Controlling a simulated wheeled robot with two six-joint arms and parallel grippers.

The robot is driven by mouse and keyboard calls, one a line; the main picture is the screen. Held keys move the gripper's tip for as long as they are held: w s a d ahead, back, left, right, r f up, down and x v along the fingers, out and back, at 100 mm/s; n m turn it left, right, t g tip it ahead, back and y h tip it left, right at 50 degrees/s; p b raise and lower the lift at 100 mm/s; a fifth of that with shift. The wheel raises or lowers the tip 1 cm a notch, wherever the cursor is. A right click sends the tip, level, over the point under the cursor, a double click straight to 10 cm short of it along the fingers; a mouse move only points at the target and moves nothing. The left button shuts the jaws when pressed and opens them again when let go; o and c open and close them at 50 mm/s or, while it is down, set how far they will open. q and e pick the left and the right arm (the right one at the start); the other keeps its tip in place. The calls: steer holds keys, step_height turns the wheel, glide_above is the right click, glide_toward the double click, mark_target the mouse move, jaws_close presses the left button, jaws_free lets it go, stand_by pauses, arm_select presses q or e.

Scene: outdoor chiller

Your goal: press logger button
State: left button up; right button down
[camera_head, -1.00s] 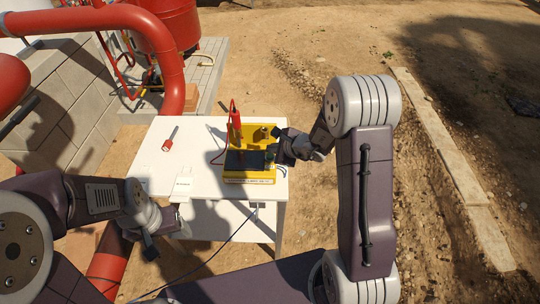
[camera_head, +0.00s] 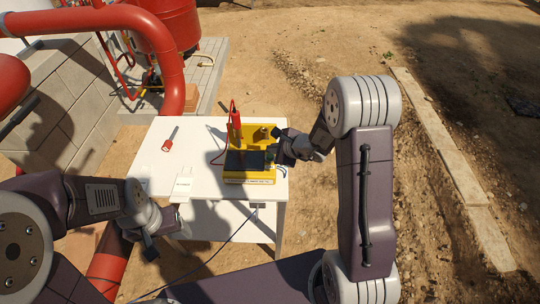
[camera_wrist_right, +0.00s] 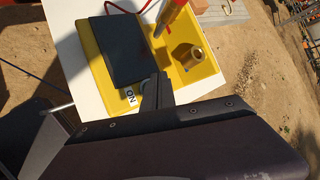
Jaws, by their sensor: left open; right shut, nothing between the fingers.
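The yellow logger (camera_head: 249,178) with a dark top panel sits on the white table. In the right wrist view the logger (camera_wrist_right: 98,57) shows its dark panel (camera_wrist_right: 124,48) and a white "ON" label (camera_wrist_right: 130,96) near its corner. My right gripper (camera_head: 272,153) is shut and empty at the logger's right side. In the wrist view its fingers (camera_wrist_right: 157,88) reach down beside the "ON" label; whether they touch the logger, and any button under them, I cannot tell. My left gripper (camera_head: 149,240) is open and empty in front of the table's left front edge.
A red probe (camera_head: 235,117) with a red cable stands in the yellow tray behind the panel, beside a brass fitting (camera_wrist_right: 187,56). A red-handled tool (camera_head: 169,140) and a white card (camera_head: 182,186) lie on the white table (camera_head: 200,150). Red pipes stand at left.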

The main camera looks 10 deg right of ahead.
mark_target(272, 157)
stand_by(0.5)
steer(key=shift+f+b, duration=0.4)
steer(key=shift+b, duration=0.35)
steer(key=shift+f+b, duration=0.55)
steer(key=shift+b, duration=0.2)
stand_by(0.5)
steer(key=shift+r, duration=0.15)
steer(key=shift+r+p, duration=0.55)
steer(key=shift+r, duration=0.25)
steer(key=shift+r+p, duration=1.85)
steer(key=shift+r, duration=0.75)
steer(key=shift+f, duration=0.1)
